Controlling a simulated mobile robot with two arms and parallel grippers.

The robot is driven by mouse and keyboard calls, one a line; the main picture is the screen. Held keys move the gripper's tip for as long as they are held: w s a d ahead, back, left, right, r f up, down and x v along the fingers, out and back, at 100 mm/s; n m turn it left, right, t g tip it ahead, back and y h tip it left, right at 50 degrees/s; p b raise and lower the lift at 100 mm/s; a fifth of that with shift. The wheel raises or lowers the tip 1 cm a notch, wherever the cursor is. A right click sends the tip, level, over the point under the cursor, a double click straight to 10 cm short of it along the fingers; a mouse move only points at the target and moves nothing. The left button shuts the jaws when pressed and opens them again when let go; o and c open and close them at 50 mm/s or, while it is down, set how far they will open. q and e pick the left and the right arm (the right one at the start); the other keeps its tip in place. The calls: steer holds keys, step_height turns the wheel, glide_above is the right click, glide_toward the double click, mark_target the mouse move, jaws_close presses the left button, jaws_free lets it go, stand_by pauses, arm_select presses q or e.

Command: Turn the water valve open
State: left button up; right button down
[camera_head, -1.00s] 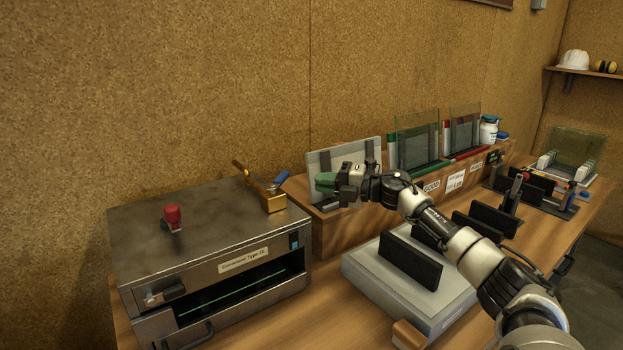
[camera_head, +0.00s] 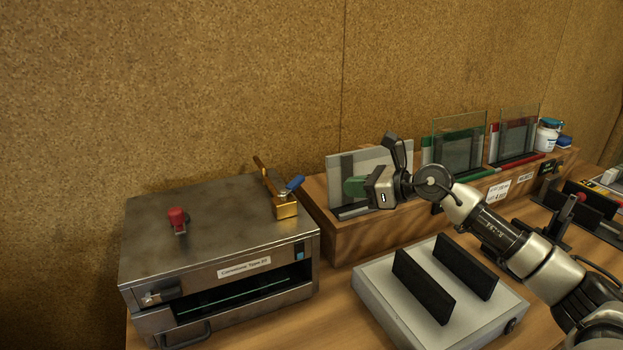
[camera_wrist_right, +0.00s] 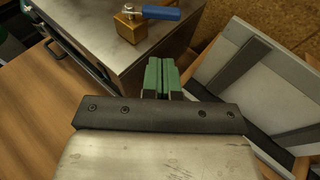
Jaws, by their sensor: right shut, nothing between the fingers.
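The water valve is a brass block with a blue lever handle (camera_head: 295,183). The blue handle (camera_wrist_right: 161,13) also shows at the top of the right wrist view, above the brass block (camera_wrist_right: 130,27). My right gripper (camera_head: 355,187) has green fingertips, is shut and empty, and hangs to the right of the valve, apart from it. The green fingers (camera_wrist_right: 161,76) lie together in the right wrist view. My left gripper is out of view.
A red knob (camera_head: 177,219) stands on the machine's top. A grey panel (camera_head: 400,160) leans on the wooden shelf behind my right gripper. A white base with black bars (camera_head: 380,295) lies on the bench. Glass panes (camera_head: 460,140) stand further right.

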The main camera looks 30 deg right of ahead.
mark_target(295, 178)
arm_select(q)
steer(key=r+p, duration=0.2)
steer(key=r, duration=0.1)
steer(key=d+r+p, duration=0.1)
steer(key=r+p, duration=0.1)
arm_select(e)
steer(key=x, duration=0.7)
steer(key=r+x, duration=0.1)
steer(key=x, duration=0.3)
steer(key=shift+w, duration=0.35)
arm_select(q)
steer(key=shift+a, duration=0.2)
